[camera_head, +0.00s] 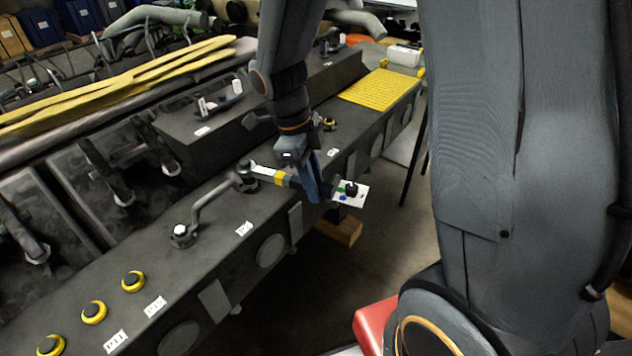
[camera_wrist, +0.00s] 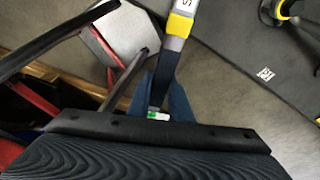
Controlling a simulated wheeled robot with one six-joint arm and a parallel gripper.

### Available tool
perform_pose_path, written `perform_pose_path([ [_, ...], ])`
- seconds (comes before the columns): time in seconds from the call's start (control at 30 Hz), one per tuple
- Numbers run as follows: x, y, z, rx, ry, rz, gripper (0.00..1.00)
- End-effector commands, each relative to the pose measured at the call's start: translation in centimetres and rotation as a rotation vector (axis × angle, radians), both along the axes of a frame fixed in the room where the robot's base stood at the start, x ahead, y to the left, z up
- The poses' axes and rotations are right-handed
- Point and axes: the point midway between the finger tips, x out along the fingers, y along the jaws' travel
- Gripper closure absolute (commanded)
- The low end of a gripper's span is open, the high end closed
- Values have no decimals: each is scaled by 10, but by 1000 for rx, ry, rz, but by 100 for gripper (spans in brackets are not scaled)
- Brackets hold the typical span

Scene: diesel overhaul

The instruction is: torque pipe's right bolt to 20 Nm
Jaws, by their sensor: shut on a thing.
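The pipe (camera_head: 210,203) is a bent grey tube on the dark engine block, with a flange at each end. Its left bolt (camera_head: 180,231) has a pale head. A torque wrench (camera_head: 279,179) with a yellow band reaches from my gripper to the pipe's right flange (camera_head: 244,174). The wrench's head covers the right bolt, so I cannot tell whether it is seated. My gripper (camera_head: 311,187), with blue fingers, is shut on the wrench's dark handle. The wrist view shows the wrench (camera_wrist: 178,27) between the fingers (camera_wrist: 164,98).
The engine block (camera_head: 215,255) carries yellow-ringed ports (camera_head: 93,312) and white labels. A raised dark housing (camera_head: 205,130) stands behind the pipe. A yellow grid mat (camera_head: 378,90) lies at the far right end. A wooden block (camera_head: 340,230) and open floor are below the front edge.

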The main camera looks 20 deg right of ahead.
Motion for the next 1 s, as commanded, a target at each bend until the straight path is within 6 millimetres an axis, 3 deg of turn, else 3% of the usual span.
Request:
perform_pose_path([
  [0.67, -5, 6, 1, 1, 1, -30, 100],
  [1.0, -5, 5, 16, 1, -1, -32, 100],
])
